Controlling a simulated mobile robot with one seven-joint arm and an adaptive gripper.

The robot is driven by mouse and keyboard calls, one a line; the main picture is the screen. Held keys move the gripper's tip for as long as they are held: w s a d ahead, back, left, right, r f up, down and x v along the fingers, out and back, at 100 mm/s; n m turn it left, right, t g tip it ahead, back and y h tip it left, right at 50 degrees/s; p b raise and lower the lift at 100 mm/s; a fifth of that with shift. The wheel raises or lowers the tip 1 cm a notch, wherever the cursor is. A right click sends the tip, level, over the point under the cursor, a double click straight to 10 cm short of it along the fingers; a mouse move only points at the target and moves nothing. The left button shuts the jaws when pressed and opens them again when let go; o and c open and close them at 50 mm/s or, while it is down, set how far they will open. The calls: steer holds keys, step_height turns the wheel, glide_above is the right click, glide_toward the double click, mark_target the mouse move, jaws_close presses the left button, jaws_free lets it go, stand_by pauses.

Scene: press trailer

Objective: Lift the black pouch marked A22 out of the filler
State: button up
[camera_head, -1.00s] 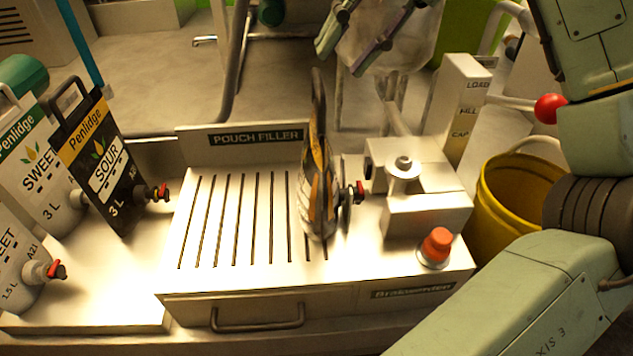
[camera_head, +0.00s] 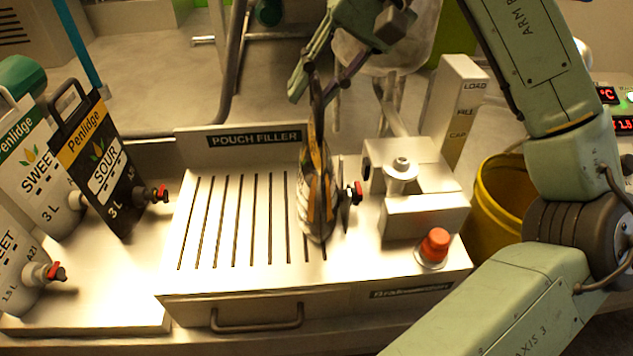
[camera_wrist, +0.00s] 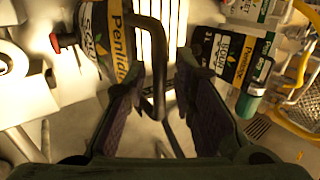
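The black pouch (camera_head: 318,205) stands upright in the pouch filler (camera_head: 215,265), seen nearly edge-on, its handle at the top and a red tap on its right side. In the wrist view, the black pouch (camera_wrist: 102,42) shows a yellow Penlidge band, and its black handle loop reaches between my fingers. The A22 mark is not readable. My gripper (camera_head: 316,92) is at the top of the handle, its fingers on either side. In the wrist view, my gripper (camera_wrist: 160,75) is open, with gaps between the fingers and the handle.
A black SOUR pouch (camera_head: 108,178) and white SWEET pouches (camera_head: 45,185) stand on the left. To the right of the pouch are the filler's metal head (camera_head: 425,215), a red button (camera_head: 436,244) and a post (camera_head: 460,105). A yellow bucket (camera_head: 495,210) stands at far right. The slotted deck left of the pouch is clear.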

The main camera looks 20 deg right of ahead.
jaws_close()
steer(key=shift+r, duration=0.1)
stand_by(0.7)
